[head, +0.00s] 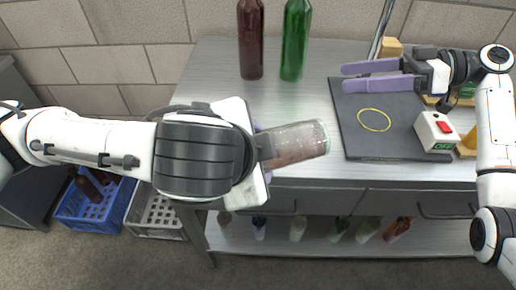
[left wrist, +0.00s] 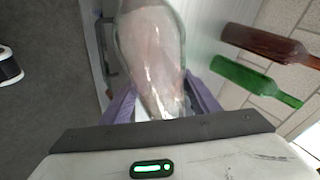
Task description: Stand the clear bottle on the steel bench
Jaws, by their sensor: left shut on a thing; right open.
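The clear bottle (head: 298,143) is in my left gripper (head: 262,150), over the front part of the steel bench (head: 215,75). In the head view it lies across the picture with its base to the right. In the left wrist view the bottle (left wrist: 152,50) sits between the purple fingers, its narrow end toward the gripper. The gripper hides its neck in the head view. Whether the base touches the bench cannot be told. My right gripper (head: 345,77) is open and empty above the dark mat at the right.
A brown bottle (head: 250,45) and a green bottle (head: 294,45) stand at the bench's back. The dark mat (head: 405,140) bears a yellow ring (head: 374,120); a white box with a red button (head: 436,130) is at its right. Several bottles are on the lower shelf (head: 290,243). Crates (head: 90,215) stand left.

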